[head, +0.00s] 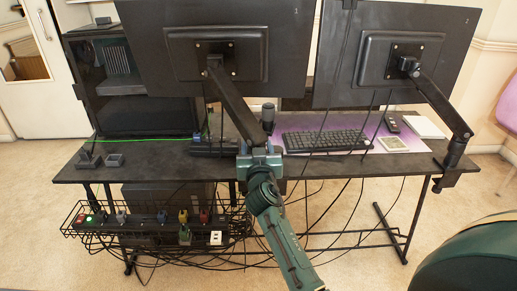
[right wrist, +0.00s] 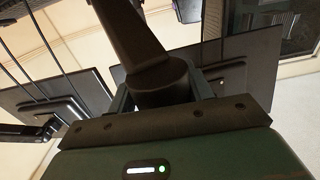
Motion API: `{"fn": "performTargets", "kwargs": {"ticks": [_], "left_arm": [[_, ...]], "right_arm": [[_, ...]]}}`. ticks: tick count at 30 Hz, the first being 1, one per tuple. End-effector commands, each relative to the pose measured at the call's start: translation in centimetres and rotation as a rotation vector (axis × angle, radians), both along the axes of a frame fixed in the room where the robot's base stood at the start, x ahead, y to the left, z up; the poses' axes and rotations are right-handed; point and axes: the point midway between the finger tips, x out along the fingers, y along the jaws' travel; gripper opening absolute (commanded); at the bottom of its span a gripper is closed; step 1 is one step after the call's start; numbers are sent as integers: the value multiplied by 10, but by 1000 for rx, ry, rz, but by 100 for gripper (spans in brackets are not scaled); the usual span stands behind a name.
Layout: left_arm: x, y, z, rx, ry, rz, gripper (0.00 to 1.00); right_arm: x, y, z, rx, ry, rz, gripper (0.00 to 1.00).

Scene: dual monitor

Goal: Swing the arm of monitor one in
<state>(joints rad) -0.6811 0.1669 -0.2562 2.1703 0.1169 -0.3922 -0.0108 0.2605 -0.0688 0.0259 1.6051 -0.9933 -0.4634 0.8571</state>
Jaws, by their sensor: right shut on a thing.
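Two black monitors show from behind in the head view, a left one (head: 140,60) and a right one (head: 455,60). My right gripper (head: 259,160) is shut on the lower end of that arm. In the right wrist view, the round dark joint of the arm (right wrist: 158,80) sits between my jaws (right wrist: 160,100), and the link rises from it. The gripper hides the arm's base. My left gripper is not in view.
The right monitor's arm (head: 440,105) is clamped at the desk's right end. A keyboard (head: 325,141) and small items stand on the black desk (head: 150,170). Cables and a wire basket (head: 85,232) with plugs hang below the near edge. A PC case (head: 125,85) stands at left.

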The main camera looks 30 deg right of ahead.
Motion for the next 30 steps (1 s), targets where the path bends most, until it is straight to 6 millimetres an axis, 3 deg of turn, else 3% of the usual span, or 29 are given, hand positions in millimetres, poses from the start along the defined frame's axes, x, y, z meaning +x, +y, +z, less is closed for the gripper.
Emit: {"fn": "performTargets", "kwargs": {"ticks": [1, 18, 19, 24, 30], "left_arm": [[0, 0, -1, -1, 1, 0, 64], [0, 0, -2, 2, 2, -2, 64], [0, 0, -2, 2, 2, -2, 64], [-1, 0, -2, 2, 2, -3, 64], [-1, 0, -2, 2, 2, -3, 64]], "right_arm": [[3, 11, -2, 20, -7, 27, 10], [3, 11, -2, 19, -6, 27, 10], [3, 11, -2, 19, -6, 27, 52], [2, 11, -3, 17, -4, 26, 65], [2, 9, -3, 13, -2, 22, 65]]}}
